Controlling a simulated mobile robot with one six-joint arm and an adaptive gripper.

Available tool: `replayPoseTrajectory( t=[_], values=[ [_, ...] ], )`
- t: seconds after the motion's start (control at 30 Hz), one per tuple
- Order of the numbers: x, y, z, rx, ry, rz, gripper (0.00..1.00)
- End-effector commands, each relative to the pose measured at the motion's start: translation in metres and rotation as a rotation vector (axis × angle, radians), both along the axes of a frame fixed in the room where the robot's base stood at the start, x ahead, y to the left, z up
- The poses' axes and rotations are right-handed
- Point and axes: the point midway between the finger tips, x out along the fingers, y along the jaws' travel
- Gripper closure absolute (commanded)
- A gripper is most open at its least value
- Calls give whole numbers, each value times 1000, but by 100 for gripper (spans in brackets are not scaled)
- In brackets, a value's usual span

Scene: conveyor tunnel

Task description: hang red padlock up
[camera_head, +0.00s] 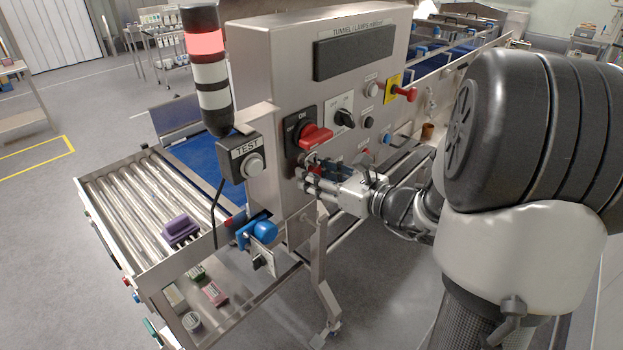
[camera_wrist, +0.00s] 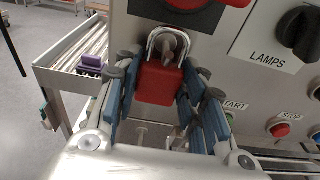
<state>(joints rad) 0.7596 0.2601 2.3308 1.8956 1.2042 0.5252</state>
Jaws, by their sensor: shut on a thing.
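The red padlock (camera_wrist: 161,83) hangs with its body down and its metal shackle (camera_wrist: 153,42) up, between the blue-padded fingers of my gripper (camera_wrist: 158,92) in the wrist view. My gripper is shut on the padlock body. A grey metal peg (camera_wrist: 183,55) shows within or in front of the shackle; I cannot tell if the shackle bears on it. Just above is the red rotary switch (camera_head: 316,135) on the steel control cabinet (camera_head: 265,45). In the head view my gripper (camera_head: 309,177) is close to the cabinet face and mostly hides the padlock.
The lamps knob (camera_head: 344,118) and start and stop buttons (camera_wrist: 279,128) are right of the gripper. The TEST box (camera_head: 246,160) and lit stack lamp (camera_head: 205,45) stand left. A purple block (camera_head: 181,230) rests on the roller conveyor (camera_head: 135,192). Open floor lies below.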

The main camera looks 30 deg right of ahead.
Motion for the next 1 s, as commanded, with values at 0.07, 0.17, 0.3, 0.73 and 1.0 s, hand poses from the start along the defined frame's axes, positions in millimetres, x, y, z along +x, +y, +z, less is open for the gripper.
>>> replayPoseTrajectory(
  t=[0.07, 0.17, 0.3, 0.73, 1.0],
  values=[
    [-2, -1, 0, 0, 0, -1, 100],
    [-8, -3, 0, 0, 0, -2, 100],
    [-16, -6, 0, 0, 0, -2, 100],
    [-40, -15, 1, 0, -1, -2, 100],
    [-55, -20, 0, 1, -1, -1, 100]
  ],
)
